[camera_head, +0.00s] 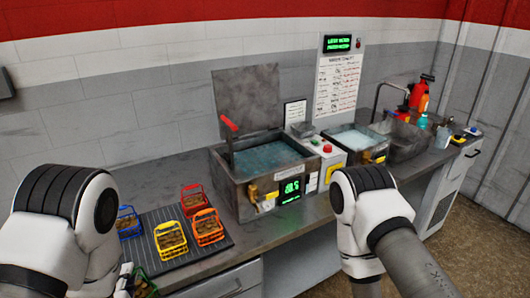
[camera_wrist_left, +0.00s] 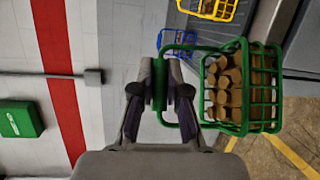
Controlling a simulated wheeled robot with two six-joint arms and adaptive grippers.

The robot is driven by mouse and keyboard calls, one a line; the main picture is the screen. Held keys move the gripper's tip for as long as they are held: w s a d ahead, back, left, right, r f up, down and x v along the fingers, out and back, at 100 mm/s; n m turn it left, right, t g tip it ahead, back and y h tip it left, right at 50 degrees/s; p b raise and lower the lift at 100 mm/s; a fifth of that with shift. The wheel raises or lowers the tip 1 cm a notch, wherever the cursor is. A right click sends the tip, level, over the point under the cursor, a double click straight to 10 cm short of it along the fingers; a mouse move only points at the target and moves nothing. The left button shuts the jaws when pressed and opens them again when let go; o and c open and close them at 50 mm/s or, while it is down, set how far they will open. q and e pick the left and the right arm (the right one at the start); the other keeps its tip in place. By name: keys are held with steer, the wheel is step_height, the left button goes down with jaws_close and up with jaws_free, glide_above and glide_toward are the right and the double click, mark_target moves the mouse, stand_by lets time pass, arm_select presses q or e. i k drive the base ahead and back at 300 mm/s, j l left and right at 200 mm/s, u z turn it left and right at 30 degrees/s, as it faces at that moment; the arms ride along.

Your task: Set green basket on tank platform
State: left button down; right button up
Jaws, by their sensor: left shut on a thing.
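The green basket (camera_wrist_left: 240,88), a wire frame filled with brown cylindrical parts, hangs from my left gripper (camera_wrist_left: 160,85), which is shut on its handle. In the head view the green basket (camera_head: 146,284) shows only partly at the bottom left, beside my left arm and in front of the bench. A large open tank (camera_head: 228,183) with water and a raised lid stands on the bench, right of the basket. No separate platform can be made out in it. My right arm shows at the right, but its gripper is out of view.
Red (camera_head: 193,200), yellow (camera_head: 171,240), orange (camera_head: 207,228) and blue (camera_head: 129,222) baskets stand on or beside a dark ribbed mat (camera_head: 186,262). A smaller water tank (camera_head: 355,140), a sink (camera_head: 408,141) and bottles (camera_head: 419,95) stand further right. A red handle (camera_head: 229,123) rises at the large tank's left.

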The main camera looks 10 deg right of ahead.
mark_target(266, 160)
steer(key=i+l, duration=0.1)
steer(key=l, duration=0.45)
steer(key=i+l, duration=0.1)
steer(key=l, duration=0.45)
steer(key=i+l, duration=0.1)
steer(key=l, duration=0.45)
steer(key=i+l, duration=0.1)
steer(key=l, duration=0.45)
